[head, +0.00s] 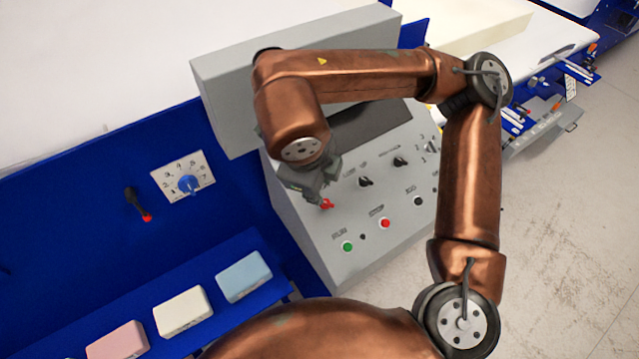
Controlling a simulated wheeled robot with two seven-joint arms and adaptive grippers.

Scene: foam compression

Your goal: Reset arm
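My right arm, copper coloured, comes up from the bottom right, bends over the top and hangs down in front of a grey control panel (300,225). My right gripper (318,196) points down at the panel's left part, close above a small red knob (326,205). The gripper is small and partly covered by my wrist. I cannot tell whether its fingers are open or shut, or whether they touch the knob. My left gripper is not in view.
The panel has a green button (348,246), a red button (385,223), a black button (418,201) and black rotary switches (365,182). Left are a numbered dial (188,184) and a red-tipped lever (146,217). Blue (244,276), cream (183,311) and pink (118,341) foam blocks sit on a blue shelf.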

